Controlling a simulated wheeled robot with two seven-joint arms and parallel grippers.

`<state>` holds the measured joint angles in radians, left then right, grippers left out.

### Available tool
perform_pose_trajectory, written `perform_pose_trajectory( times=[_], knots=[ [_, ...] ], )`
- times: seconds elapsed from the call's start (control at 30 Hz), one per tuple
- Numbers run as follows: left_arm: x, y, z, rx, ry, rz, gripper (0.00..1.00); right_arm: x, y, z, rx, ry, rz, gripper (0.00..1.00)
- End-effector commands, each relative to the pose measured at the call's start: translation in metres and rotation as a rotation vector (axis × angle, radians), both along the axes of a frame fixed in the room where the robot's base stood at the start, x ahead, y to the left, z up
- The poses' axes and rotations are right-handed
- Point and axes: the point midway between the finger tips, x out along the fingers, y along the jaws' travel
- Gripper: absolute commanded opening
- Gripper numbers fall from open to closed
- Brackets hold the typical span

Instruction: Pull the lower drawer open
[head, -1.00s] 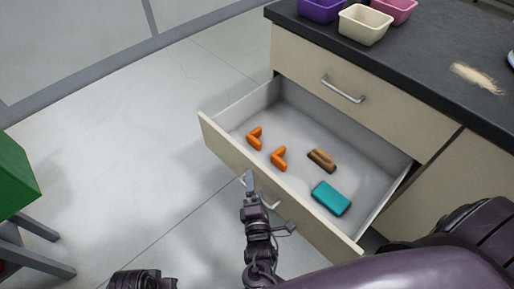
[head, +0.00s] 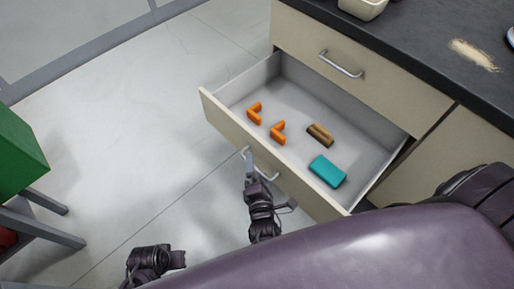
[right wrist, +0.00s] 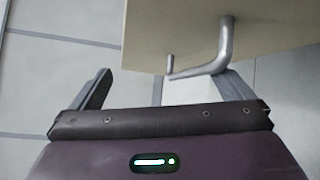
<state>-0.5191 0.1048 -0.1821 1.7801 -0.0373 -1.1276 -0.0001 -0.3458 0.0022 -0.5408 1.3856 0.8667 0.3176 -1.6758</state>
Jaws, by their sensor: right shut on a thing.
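The lower drawer (head: 224,119) stands pulled well out of the cabinet, its inside showing. Its silver bar handle (head: 268,175) is on the front panel, partly hidden by my right gripper (head: 249,160). My right gripper is shut on this handle. In the right wrist view the handle (right wrist: 226,45) shows at the gripper's fingers (right wrist: 165,88), under the drawer front (right wrist: 285,22). My left gripper (head: 165,257) is low at the left, away from the drawer; its fingers are too unclear to judge.
The upper drawer (head: 300,38) is closed. A green box on a grey stand (head: 18,150) is at left. Floor between is clear.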

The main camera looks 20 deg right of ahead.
Motion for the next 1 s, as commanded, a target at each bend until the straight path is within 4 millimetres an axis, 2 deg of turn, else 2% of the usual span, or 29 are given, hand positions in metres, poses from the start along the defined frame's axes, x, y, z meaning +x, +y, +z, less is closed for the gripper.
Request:
perform_pose_trajectory(
  times=[0.03, 0.3, 0.33, 0.37, 0.4, 0.43, 1.0],
  knots=[
    [0.000, 0.000, 0.003, 0.000, 0.000, 0.000, 0.36, 0.000, 0.000, 0.012, -0.008, -0.026, -0.008, 0.82],
    [0.000, 0.000, 0.006, 0.000, 0.000, 0.000, 0.36, -0.018, 0.009, 0.008, -0.003, -0.026, -0.007, 0.78],
    [0.000, 0.000, 0.006, 0.000, 0.000, 0.000, 0.36, -0.021, 0.010, 0.007, -0.003, -0.025, -0.007, 0.75],
    [0.000, 0.000, 0.006, 0.000, 0.000, 0.000, 0.36, -0.023, 0.011, 0.006, -0.003, -0.025, -0.007, 0.70],
    [0.000, 0.000, 0.006, 0.000, 0.000, 0.000, 0.36, -0.025, 0.012, 0.006, -0.002, -0.025, -0.007, 0.48],
    [0.000, 0.000, 0.006, 0.000, 0.000, 0.000, 0.36, -0.027, 0.013, 0.005, -0.002, -0.025, -0.006, 0.32],
    [0.000, 0.000, 0.009, 0.000, 0.000, 0.000, 0.36, -0.066, 0.028, -0.005, 0.001, -0.014, -0.005, 0.32]
  ],
)
